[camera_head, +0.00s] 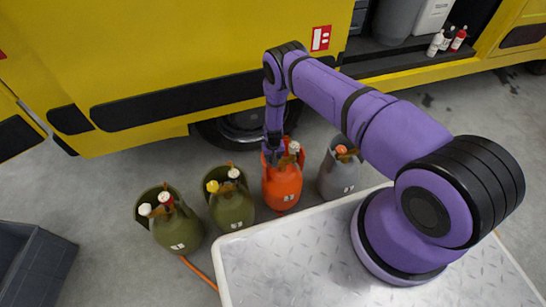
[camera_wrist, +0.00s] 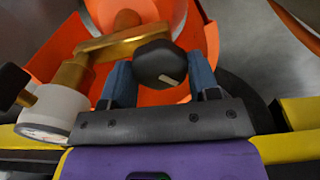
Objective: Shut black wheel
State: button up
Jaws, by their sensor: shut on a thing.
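The black wheel (camera_wrist: 158,60) sits on the brass valve (camera_wrist: 105,44) of the orange cylinder (camera_head: 283,188) in the wrist view. It has a pale mark on its face. My gripper (camera_wrist: 160,68) has its two blue fingers on either side of the wheel and is shut on it. In the head view my gripper (camera_head: 272,152) reaches down to the top of the orange cylinder, and the wheel is hidden there. The cylinder stands upright on the floor. A white gauge (camera_wrist: 52,113) sits at the left of the valve, with another black knob (camera_wrist: 12,85) beside it.
Two green cylinders (camera_head: 232,207) (camera_head: 178,232) stand to the left and a grey cylinder (camera_head: 340,172) to the right. A yellow truck (camera_head: 190,60) stands behind. A grey crate (camera_head: 32,262) is at the lower left. An orange hose (camera_head: 200,273) lies near my base.

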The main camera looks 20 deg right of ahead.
jog(key=m, duration=0.4)
jog(key=shift+m, duration=2.1)
jog(key=o, duration=0.6)
jog(key=shift+o, duration=0.2)
notch_tip(320, 180, up, 11)
jog(key=shift+w, duration=0.1)
